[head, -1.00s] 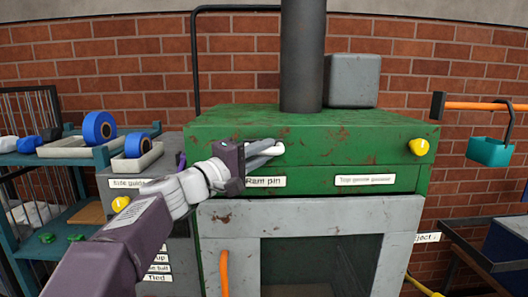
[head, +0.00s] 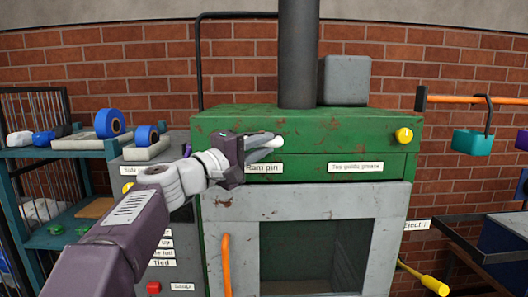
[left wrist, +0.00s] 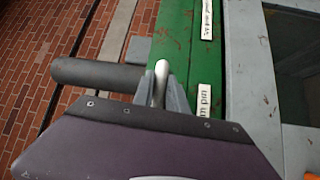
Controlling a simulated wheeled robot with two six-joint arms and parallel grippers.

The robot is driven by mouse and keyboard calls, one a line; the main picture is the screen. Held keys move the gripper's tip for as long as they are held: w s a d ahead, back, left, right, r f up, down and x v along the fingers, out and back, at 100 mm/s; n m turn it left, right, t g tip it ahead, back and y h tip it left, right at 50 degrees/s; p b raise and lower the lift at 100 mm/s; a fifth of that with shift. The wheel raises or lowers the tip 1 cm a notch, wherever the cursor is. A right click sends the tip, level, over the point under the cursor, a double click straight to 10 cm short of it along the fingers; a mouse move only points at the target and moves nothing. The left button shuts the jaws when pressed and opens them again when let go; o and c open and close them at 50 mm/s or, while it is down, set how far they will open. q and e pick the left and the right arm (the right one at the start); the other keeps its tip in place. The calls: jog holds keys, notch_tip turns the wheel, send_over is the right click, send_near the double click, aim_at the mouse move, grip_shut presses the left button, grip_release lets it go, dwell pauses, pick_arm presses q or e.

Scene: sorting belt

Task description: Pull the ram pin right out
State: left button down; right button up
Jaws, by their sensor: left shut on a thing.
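The ram pin (left wrist: 161,72) is a pale rod, upright in the left wrist view between my gripper's fingers. In the head view its pale end (head: 279,141) shows just past the fingertips. My left gripper (head: 266,148) is shut on it, in front of the green machine's upper front, just above the "Ram pin" label (head: 264,168). The same gripper shows in the left wrist view (left wrist: 160,92). Where the pin meets the machine is hidden, so I cannot tell how deep it sits. My right gripper is not in view.
The green machine (head: 390,164) has a grey glazed door with an orange handle (head: 226,263) below, and a yellow knob (head: 404,135) at right. A dark chimney pipe (head: 297,60) rises from its top. A teal shelf (head: 50,152) with blue rolls stands at left.

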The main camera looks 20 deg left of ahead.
pick_arm(q)
jog(key=shift+w+a, duration=0.15)
jog(key=shift+w, duration=0.2)
jog(key=c, duration=1.4)
grip_release()
jog(key=shift+c, duration=0.2)
jog(key=shift+o, duration=0.6)
jog(key=shift+s, duration=0.1)
jog(key=shift+r, duration=0.1)
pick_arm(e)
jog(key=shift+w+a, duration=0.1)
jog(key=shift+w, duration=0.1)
pick_arm(q)
jog(key=b+v, duration=0.5)
jog(key=v, duration=0.4)
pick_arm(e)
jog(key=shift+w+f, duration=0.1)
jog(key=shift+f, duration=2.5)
